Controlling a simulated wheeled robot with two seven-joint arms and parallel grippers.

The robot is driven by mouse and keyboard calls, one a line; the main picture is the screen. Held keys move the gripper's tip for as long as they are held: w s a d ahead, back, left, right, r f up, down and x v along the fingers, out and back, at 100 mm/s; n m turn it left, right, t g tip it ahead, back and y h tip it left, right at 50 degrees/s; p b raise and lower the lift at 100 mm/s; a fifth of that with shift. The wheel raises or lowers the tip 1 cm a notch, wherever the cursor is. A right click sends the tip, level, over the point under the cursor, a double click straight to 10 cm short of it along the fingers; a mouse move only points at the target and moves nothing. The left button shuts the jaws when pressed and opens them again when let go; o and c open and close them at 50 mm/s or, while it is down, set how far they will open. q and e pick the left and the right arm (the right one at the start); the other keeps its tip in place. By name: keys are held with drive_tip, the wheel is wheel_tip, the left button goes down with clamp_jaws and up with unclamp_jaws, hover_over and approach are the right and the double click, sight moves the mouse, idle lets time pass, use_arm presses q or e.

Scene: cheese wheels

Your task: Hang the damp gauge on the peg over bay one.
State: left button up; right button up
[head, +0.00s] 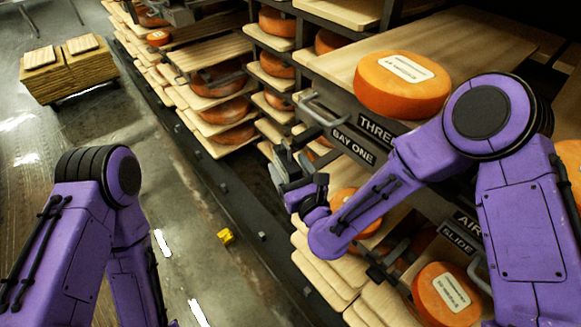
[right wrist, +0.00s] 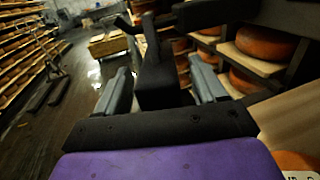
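My right gripper (head: 284,168) is in front of the rack, left of the BAY ONE label (head: 352,146). In the right wrist view its two grey fingers (right wrist: 160,85) stand apart on either side of a dark block, apparently the damp gauge (right wrist: 163,85). In the head view the gauge is hard to make out against the dark rack. I cannot pick out the peg with certainty. My left arm shows at the left, but its gripper is out of view.
An orange cheese wheel (head: 402,84) sits on the top board by a metal handle (head: 322,108). Another wheel (head: 446,294) lies lower right. A small yellow object (head: 226,236) is on the floor. A pallet stack (head: 68,76) stands far left. The aisle floor is largely clear.

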drive_tip(key=b+v, duration=0.2)
drive_tip(key=v, duration=0.5)
drive_tip(key=shift+s+d, duration=0.1)
drive_tip(key=shift+s, duration=0.15)
drive_tip(key=shift+d, duration=0.1)
